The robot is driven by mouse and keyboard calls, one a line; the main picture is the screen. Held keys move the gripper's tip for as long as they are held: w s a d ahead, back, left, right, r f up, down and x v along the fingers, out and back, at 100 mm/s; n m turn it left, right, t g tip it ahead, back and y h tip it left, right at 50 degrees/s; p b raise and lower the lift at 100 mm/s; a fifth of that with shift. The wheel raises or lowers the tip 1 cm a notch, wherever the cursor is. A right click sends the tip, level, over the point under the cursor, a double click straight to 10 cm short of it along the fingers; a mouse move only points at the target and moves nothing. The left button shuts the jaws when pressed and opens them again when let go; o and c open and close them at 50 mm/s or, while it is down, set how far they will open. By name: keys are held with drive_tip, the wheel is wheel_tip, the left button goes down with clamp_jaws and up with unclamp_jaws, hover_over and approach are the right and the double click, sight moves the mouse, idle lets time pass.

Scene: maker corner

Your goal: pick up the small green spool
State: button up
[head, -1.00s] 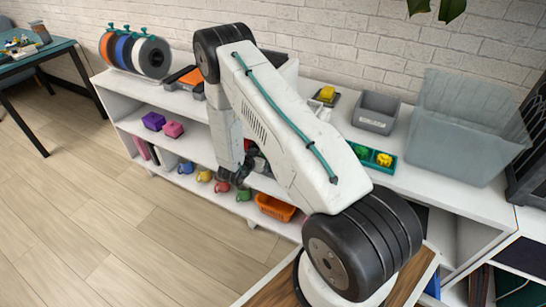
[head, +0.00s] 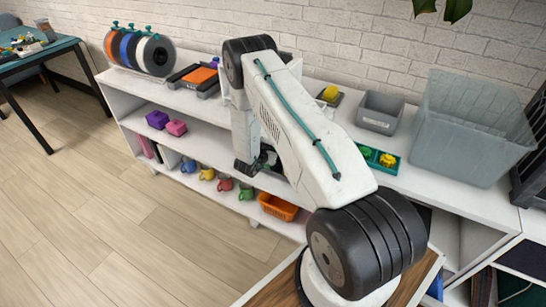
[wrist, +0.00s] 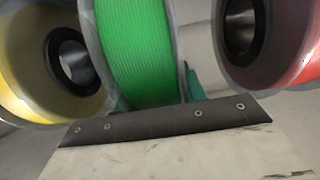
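The small green spool (wrist: 138,50) fills the upper middle of the wrist view, very close, between a yellow spool and a red spool. My gripper (wrist: 158,95) shows there as teal fingertips, spread apart at the spool's lower edge. They are partly hidden by the spool and a dark bar, and I see no clear grip on it. In the head view my gripper (head: 262,164) is in front of the shelf unit, low and partly behind my arm. I cannot make out the green spool in the head view.
The yellow spool (wrist: 38,62) and red spool (wrist: 270,42) stand close on either side. In the head view, purple (head: 157,119) and pink (head: 176,128) items sit on the middle shelf; several small mugs and an orange basket (head: 277,206) are below. Floor on the left is clear.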

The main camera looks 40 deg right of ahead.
drive_tip(key=c, duration=0.5)
drive_tip(key=shift+r, duration=0.15)
drive_tip(key=shift+r, duration=0.55)
wheel_tip(320, 180, up, 2)
drive_tip(key=shift+r, duration=0.15)
drive_tip(key=s+a, duration=0.2)
drive_tip(key=a, duration=0.3)
drive_tip(key=s+a, duration=0.2)
drive_tip(key=a, duration=0.4)
drive_tip(key=s+a, duration=0.2)
drive_tip(key=a, duration=0.4)
